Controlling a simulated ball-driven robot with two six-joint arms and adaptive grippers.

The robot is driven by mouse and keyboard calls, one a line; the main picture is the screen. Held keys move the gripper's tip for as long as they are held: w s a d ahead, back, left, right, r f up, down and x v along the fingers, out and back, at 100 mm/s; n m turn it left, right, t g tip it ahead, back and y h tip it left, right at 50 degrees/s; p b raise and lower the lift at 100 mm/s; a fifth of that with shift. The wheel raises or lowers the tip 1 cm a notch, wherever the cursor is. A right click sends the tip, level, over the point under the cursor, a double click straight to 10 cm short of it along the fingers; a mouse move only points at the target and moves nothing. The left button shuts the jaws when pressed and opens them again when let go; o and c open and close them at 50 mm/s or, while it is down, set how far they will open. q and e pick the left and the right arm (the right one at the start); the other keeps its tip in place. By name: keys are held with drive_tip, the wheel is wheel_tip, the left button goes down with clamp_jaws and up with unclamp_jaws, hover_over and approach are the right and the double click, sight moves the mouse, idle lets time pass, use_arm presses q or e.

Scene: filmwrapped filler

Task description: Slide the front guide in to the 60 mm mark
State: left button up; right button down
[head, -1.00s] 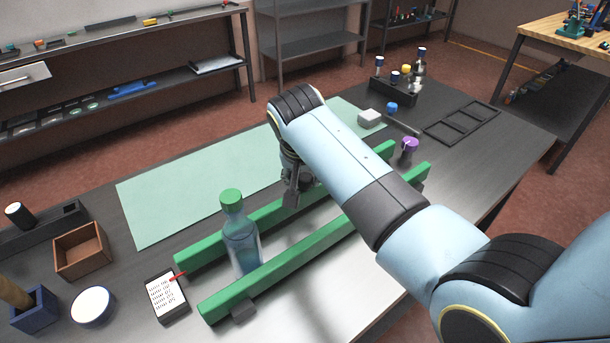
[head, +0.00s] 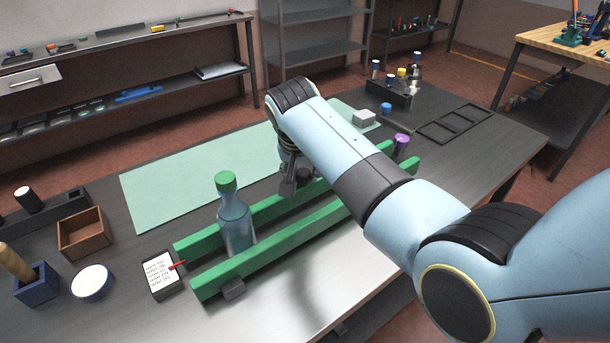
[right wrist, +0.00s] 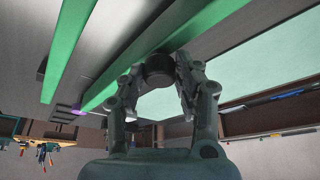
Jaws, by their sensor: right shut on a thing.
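Two long green guides lie roughly parallel on the bench: a far one (head: 199,244) beside the pale green mat and a near one (head: 275,248). A clear bottle with a green cap (head: 237,222) stands upright between them. My right gripper (head: 289,187) is at the far guide, partly hidden by its own arm. In the right wrist view it (right wrist: 159,78) is shut on a dark round knob (right wrist: 159,67) beside the green guide (right wrist: 150,52). I cannot read any scale or 60 mm mark. My left gripper is out of view.
A card with a red pointer (head: 160,275) lies left of the guides, near a white round dish (head: 91,282) and wooden box (head: 84,236). A purple knob (head: 401,143) stands at the guides' right end.

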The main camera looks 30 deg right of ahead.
drive_tip(key=shift+s+f, duration=0.1)
drive_tip(key=shift+f, duration=0.05)
drive_tip(key=c, duration=1)
unclamp_jaws()
drive_tip(key=shift+d, duration=0.1)
drive_tip(key=shift+o, duration=0.2)
drive_tip(key=shift+r, duration=0.3)
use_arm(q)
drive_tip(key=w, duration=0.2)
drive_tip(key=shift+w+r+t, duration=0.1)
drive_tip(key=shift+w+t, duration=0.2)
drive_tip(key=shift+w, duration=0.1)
use_arm(e)
drive_tip(key=v, duration=0.7)
drive_tip(key=shift+s, duration=0.1)
